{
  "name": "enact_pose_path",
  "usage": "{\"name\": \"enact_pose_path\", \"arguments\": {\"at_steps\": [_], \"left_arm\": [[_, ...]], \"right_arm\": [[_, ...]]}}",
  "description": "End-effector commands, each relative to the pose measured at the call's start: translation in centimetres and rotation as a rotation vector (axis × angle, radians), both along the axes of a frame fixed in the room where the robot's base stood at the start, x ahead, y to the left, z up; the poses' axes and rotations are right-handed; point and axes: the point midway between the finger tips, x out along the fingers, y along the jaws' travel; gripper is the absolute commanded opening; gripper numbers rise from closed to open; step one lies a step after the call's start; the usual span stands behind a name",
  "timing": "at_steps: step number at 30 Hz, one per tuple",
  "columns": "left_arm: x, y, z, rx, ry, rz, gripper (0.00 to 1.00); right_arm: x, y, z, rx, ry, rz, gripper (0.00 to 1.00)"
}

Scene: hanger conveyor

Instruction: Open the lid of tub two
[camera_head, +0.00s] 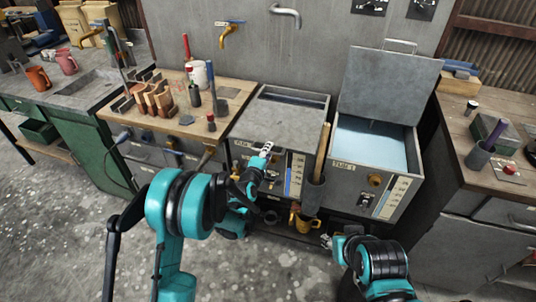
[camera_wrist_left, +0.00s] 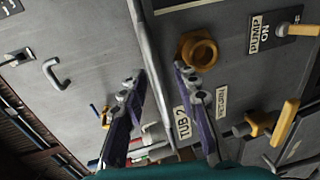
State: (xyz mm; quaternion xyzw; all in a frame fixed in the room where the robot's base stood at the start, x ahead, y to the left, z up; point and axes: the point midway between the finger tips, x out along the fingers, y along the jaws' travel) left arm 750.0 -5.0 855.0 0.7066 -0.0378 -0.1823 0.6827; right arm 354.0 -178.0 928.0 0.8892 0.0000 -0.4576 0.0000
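Tub two is the left grey tub with its flat lid (camera_head: 285,118) down, in the head view. In the left wrist view its front carries the label TUB 2 (camera_wrist_left: 183,125) and a brass nut (camera_wrist_left: 198,49). My left gripper (camera_head: 266,150) is at the lid's front edge. In the wrist view its two fingers (camera_wrist_left: 160,78) are apart, with the lid's edge (camera_wrist_left: 150,50) running between their lines and nothing visibly gripped. Whether they touch the lid I cannot tell. My right gripper (camera_head: 332,240) is low before the tubs; its fingers are unclear.
Tub one (camera_head: 372,150) stands at the right, its lid (camera_head: 388,85) raised and water inside. A holder with a wooden handle (camera_head: 322,150) stands between the tub fronts. Wooden benches (camera_head: 155,120) with tools flank the tubs. A tap (camera_head: 230,32) and spout (camera_head: 285,14) project from the wall.

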Motion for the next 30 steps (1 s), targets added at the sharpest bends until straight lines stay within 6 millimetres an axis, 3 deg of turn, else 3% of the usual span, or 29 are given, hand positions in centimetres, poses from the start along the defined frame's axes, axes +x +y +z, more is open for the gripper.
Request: {"name": "enact_pose_path", "arguments": {"at_steps": [7,10,11,23,30], "left_arm": [[0.1,0.0,0.0,0.0,0.0,0.0,0.28],[0.1,0.0,0.0,0.001,0.0,0.0,0.02],[0.1,0.0,0.0,0.001,0.0,0.0,0.0],[0.1,0.0,0.2,0.002,0.004,0.0,0.0],[0.1,0.0,2.8,0.02,0.054,0.001,0.0]], "right_arm": [[0.0,0.0,0.0,0.0,0.0,0.0,0.4],[0.0,0.0,0.0,0.0,0.0,0.0,0.4],[0.0,0.0,0.0,0.0,0.0,0.0,0.4],[0.0,0.0,0.2,0.0,0.0,0.0,0.4],[0.0,0.0,2.6,0.0,0.0,0.0,0.4]]}}
